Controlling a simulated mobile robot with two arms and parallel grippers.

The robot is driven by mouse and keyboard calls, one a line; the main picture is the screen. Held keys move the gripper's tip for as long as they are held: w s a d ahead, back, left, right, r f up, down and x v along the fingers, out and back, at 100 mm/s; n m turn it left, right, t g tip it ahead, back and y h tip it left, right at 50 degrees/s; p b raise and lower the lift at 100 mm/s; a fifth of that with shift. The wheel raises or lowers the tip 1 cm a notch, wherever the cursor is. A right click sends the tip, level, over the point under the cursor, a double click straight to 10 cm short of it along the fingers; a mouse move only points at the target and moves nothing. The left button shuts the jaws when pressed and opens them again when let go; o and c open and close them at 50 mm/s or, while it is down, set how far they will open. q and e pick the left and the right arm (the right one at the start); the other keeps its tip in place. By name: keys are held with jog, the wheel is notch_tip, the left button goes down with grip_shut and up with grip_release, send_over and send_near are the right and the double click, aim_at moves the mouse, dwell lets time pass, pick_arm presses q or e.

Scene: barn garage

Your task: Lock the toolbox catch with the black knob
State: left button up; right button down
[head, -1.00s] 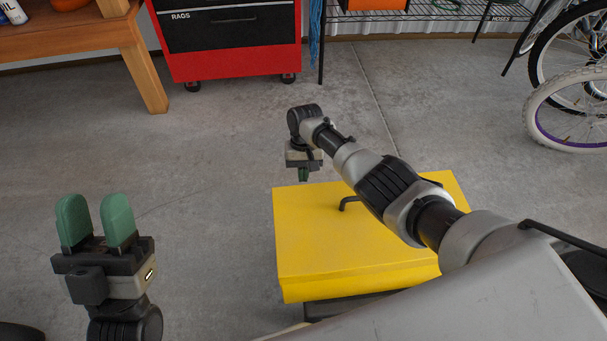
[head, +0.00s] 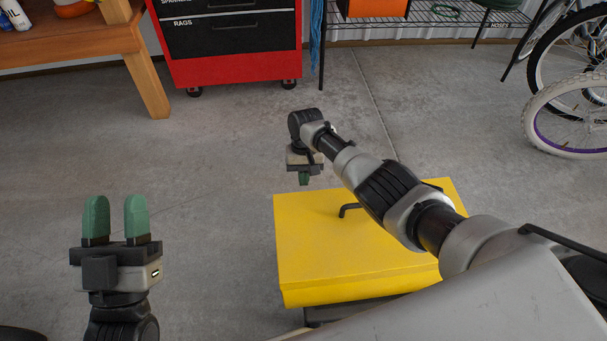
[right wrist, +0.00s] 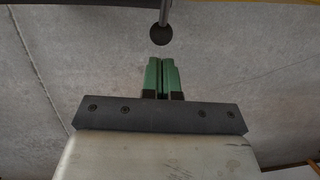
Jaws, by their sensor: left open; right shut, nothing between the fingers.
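The yellow toolbox (head: 340,245) stands below my right arm in the head view, its lid down, with a dark handle (head: 350,208) on top that the arm partly covers. My right gripper (head: 304,180) is shut and empty, pointing down by the toolbox's far left edge. In the right wrist view, its green fingers (right wrist: 162,78) lie together just short of the black knob (right wrist: 161,34), a ball on a thin rod. A gap shows between fingertips and knob. The knob and catch are hidden in the head view. My left gripper (head: 116,218) is open and empty, left of the toolbox.
A red tool cabinet (head: 235,70) and a wooden bench (head: 85,45) stand at the back left. A wire shelf (head: 440,35) is at the back, and bicycle wheels (head: 570,115) are at the right. The concrete floor between is clear.

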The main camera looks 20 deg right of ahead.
pick_arm(q)
jog(key=shift+w+f+g, duration=0.35)
jog(key=shift+f+g, duration=0.2)
jog(key=shift+g, duration=0.05)
pick_arm(e)
jog(key=shift+r, duration=0.2)
pick_arm(q)
notch_tip(320, 180, down, 12)
jog(key=s+a+g+y+p, duration=0.1)
jog(key=g+y+p, duration=0.3)
jog(key=g, duration=0.6)
jog(key=shift+s+a+r+n+g, duration=0.2)
jog(key=shift+a+n+g, duration=0.1)
jog(key=shift+a, duration=0.45)
pick_arm(e)
jog(key=v, duration=1)
jog(key=shift+w+r, duration=0.2)
jog(key=shift+r, duration=0.15)
